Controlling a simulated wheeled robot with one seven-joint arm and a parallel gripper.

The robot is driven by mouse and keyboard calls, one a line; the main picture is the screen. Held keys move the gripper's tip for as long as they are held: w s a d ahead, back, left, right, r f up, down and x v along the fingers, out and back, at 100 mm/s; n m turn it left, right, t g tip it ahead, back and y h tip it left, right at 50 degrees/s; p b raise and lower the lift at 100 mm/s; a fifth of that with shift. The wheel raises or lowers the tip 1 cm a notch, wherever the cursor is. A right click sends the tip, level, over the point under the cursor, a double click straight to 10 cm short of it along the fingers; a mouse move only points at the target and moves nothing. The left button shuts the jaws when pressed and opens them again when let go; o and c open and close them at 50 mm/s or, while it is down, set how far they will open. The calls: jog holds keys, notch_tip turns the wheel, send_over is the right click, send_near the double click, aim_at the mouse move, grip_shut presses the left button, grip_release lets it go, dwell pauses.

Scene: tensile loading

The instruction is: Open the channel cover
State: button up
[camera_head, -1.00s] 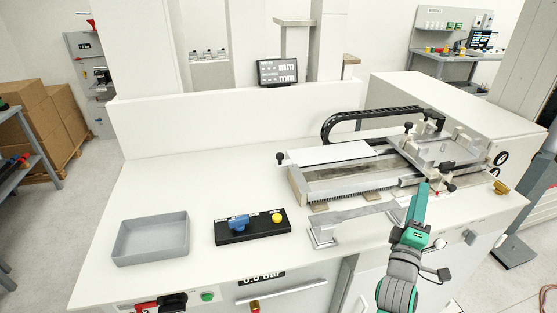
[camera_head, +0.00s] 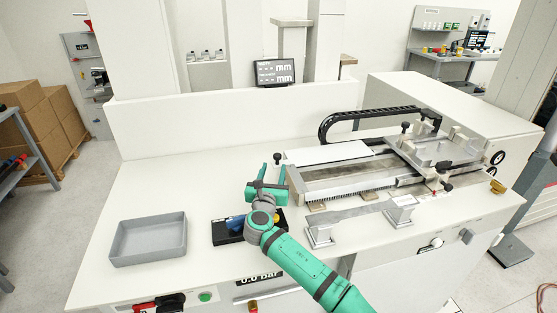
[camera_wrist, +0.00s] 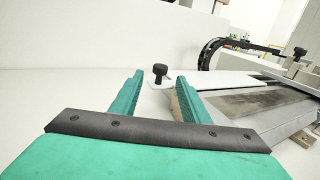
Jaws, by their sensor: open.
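The channel cover (camera_head: 327,153) is a flat white plate lying along the back of the metal channel fixture; part of it shows at the right of the wrist view (camera_wrist: 222,80). A black knob (camera_head: 277,157) stands at its left end. In the wrist view the knob (camera_wrist: 160,72) appears upright between my fingertips, a little beyond them. My gripper (camera_head: 271,173) is open and empty, its green fingers pointing toward the knob from the front. The gap between fingers and knob is hard to judge. The knob's lower stem reaches a small pale base plate (camera_wrist: 160,86).
The channel fixture (camera_head: 345,188) with a cable chain (camera_head: 370,113) lies right of my gripper. A black control box (camera_head: 222,233) with a blue part is partly hidden under my arm. A grey tray (camera_head: 148,240) sits at left. The bench behind and left of the knob is clear.

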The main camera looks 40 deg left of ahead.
aim_at(277, 158)
jog(key=shift+x, duration=3.65)
jog(key=shift+c, duration=0.7)
grip_shut()
